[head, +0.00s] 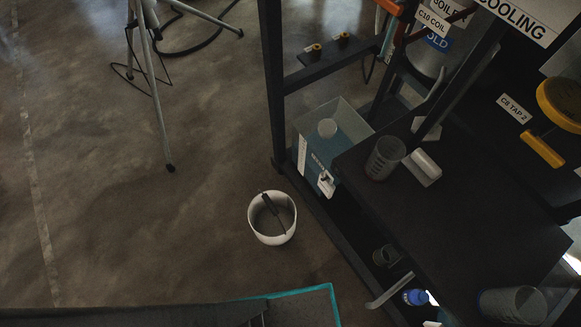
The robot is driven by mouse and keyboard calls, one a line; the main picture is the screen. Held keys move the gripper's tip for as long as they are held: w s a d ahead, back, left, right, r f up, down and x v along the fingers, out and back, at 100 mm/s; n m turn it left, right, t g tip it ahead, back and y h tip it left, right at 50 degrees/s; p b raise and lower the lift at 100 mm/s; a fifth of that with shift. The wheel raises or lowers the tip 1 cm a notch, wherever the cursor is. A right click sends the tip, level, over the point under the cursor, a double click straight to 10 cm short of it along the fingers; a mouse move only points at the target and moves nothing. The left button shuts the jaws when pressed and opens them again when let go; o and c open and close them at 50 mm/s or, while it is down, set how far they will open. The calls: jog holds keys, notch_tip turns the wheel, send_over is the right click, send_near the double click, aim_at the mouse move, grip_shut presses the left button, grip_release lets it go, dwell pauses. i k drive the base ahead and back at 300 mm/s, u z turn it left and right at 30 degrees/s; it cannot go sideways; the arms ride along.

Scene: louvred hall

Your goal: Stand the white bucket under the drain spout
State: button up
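The white bucket (273,239) stands upright on the concrete floor, left of the dark metal rack. A dark stick-like thing with a thicker end lies inside it and leans on its rim. A pale grey angled spout (389,291) juts out from the rack's lower side, to the right of and nearer than the bucket. It looks like the drain spout, but no label shows on it. The bucket is clearly apart from this spout. My gripper is not in view.
A dark rack shelf (460,215) carries a clear beaker (384,158). A blue-and-white box (330,150) sits low behind the bucket. A blue-capped bottle (416,297) is near the spout. A tripod (155,80) stands at the upper left.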

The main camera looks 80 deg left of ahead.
aim_at(271, 214)
jog(key=u, duration=1.7)
jog(key=k, duration=1.95)
jog(key=u, duration=0.65)
jog(key=i, duration=1.5)
jog(key=z, duration=0.35)
